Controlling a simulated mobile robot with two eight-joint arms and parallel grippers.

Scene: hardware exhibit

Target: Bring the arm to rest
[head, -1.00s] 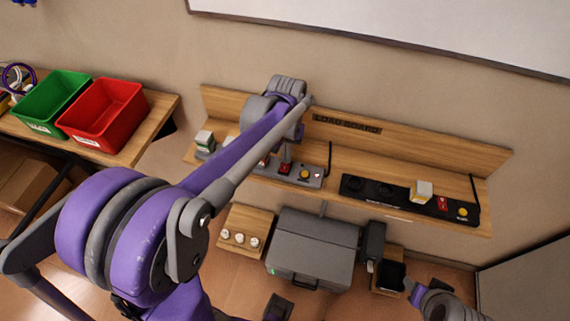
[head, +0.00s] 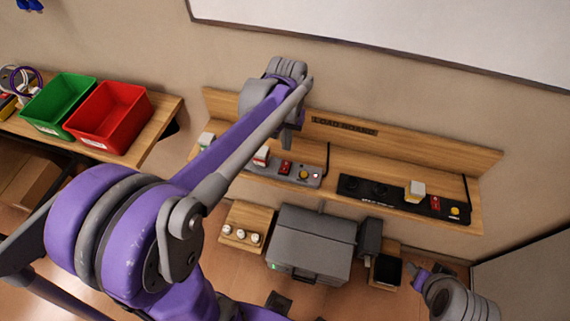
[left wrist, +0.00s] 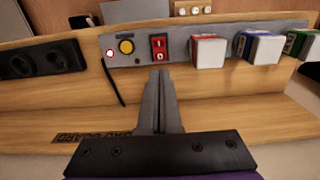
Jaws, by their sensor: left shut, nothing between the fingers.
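My left arm (head: 235,145) reaches from the lower left to the wooden load board (head: 400,145). Its gripper hangs under the wrist, largely hidden by the arm in the head view. In the left wrist view the gripper (left wrist: 161,75) has its fingers together with nothing between them, in front of the grey power strip (left wrist: 183,42). The fingers appear just short of the red switch (left wrist: 158,46); contact cannot be told. Part of my right arm (head: 460,298) shows at the lower right; its fingers are not visible.
Red (left wrist: 208,50), blue (left wrist: 260,47) and green plugs sit on the grey strip, beside a yellow button (left wrist: 126,46). A black strip (head: 360,188) holds a yellow-white plug (head: 415,190). A green bin (head: 58,103) and red bin (head: 109,117) stand left. A grey case (head: 310,243) is below.

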